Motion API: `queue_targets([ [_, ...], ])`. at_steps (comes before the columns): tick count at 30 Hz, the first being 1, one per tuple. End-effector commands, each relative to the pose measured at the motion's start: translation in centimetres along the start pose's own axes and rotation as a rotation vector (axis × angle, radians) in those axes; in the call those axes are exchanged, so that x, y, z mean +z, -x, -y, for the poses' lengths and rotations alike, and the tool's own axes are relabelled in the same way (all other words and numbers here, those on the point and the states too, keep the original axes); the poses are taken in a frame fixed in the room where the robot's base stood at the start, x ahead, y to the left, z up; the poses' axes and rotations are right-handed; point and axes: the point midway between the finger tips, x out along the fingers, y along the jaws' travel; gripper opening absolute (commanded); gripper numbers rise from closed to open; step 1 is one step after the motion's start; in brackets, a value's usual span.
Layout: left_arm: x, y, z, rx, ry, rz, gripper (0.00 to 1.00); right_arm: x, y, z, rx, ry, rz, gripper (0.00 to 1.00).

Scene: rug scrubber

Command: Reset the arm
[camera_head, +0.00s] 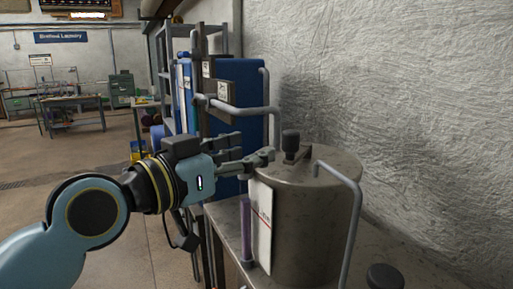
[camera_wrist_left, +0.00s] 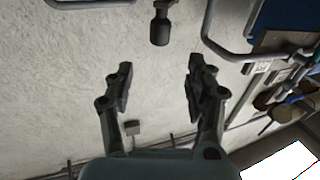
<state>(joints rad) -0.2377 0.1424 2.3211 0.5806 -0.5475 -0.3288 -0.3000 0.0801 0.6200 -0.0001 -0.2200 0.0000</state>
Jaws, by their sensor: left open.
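My left arm comes in from the left in the head view. My left gripper (camera_head: 254,147) is open and empty, its fingers pointing right toward the top of a grey metal tank (camera_head: 305,225). A black knob (camera_head: 291,142) stands on the tank's lid, just beyond the fingertips in the picture. In the left wrist view the two fingers of the gripper (camera_wrist_left: 160,72) are spread apart with nothing between them. A dark knob-like piece (camera_wrist_left: 160,25) shows beyond them. My right gripper is not in view.
A bent grey pipe (camera_head: 352,205) rises beside the tank. A blue unit (camera_head: 245,95) with grey pipes stands behind my gripper. A white panel (camera_head: 262,228) fronts the tank. The rough wall (camera_head: 400,90) is close on the right; open floor (camera_head: 100,160) lies left.

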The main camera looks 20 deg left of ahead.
Motion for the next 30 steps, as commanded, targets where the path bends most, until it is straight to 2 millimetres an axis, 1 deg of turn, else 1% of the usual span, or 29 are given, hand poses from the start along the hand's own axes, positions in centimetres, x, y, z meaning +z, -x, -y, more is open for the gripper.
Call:
queue_targets([
  [17, 0.1, 0.0, 0.0, 0.000, 0.000, 0.000, 0.55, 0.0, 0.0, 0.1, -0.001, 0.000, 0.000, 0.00],
  [20, 1.1, 0.0, 0.0, -0.001, 0.002, 0.003, 0.55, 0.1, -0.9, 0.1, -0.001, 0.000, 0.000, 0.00],
  [21, 2.1, 0.1, 0.0, -0.001, 0.005, 0.006, 0.55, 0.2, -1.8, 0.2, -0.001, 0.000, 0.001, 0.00],
  [23, 5.4, -0.2, 0.5, -0.009, 0.019, 0.047, 0.55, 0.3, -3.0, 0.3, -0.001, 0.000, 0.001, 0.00],
  [26, 12.6, -0.7, 1.8, -0.039, 0.037, 0.151, 0.55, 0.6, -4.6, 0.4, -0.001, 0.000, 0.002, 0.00],
  [27, 15.9, -0.8, 2.4, -0.054, 0.044, 0.199, 0.55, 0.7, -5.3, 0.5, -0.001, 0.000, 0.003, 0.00],
  [29, 21.0, -0.6, 3.3, -0.079, 0.055, 0.274, 0.55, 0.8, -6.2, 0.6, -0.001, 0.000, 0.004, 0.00],
  [30, 24.3, -0.3, 3.8, -0.096, 0.063, 0.323, 0.55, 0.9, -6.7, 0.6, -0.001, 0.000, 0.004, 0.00],
])
